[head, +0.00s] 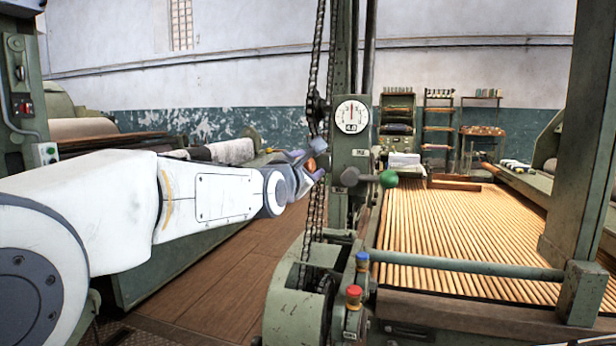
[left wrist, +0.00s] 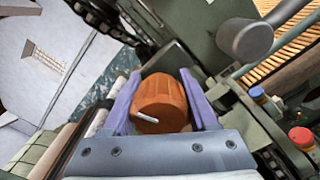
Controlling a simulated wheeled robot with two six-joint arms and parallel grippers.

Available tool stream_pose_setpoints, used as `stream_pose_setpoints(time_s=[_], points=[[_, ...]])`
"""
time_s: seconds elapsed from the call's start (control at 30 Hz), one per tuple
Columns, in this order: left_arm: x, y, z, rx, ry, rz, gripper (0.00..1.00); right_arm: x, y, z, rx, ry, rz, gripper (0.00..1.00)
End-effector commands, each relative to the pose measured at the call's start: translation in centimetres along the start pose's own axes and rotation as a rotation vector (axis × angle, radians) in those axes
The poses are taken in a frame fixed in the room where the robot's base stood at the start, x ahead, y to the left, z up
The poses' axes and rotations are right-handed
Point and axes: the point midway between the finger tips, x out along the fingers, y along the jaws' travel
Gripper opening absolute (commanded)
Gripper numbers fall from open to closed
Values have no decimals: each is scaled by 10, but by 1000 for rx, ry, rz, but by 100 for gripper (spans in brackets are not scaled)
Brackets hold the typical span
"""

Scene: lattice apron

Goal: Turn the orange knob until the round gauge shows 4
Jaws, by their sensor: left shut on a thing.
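The orange knob (head: 311,165) sits on the green machine post, partly hidden by my left gripper (head: 306,168) in the head view. In the left wrist view the ribbed knob (left wrist: 160,100) lies between the two purple fingers, and the left gripper (left wrist: 162,108) is shut on it. A short white mark on the knob points toward the lower right there. The round gauge (head: 351,114) is on the post above and right of the knob. Its needle points about straight up, and the small readout below looks like 4.0, though it is tiny. My right gripper is not in view.
A chain (head: 317,210) hangs close by the left gripper. A blue button (head: 362,261) and a red button (head: 354,291) are lower down. The roller bed (head: 450,225) fills the right.

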Motion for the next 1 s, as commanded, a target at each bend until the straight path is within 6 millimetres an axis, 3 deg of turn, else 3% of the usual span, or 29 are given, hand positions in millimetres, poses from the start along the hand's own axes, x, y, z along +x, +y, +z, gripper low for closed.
stream_pose_setpoints(time_s=[0.23,0.8,0.83,1.0], points=[[0,-2,-3,-90,4,-2,3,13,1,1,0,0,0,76],[0,-1,-2,-117,5,-3,3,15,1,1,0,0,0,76],[0,-1,-2,-117,5,-3,70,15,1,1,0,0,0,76],[0,-1,-1,-117,3,-3,71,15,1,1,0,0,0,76]])
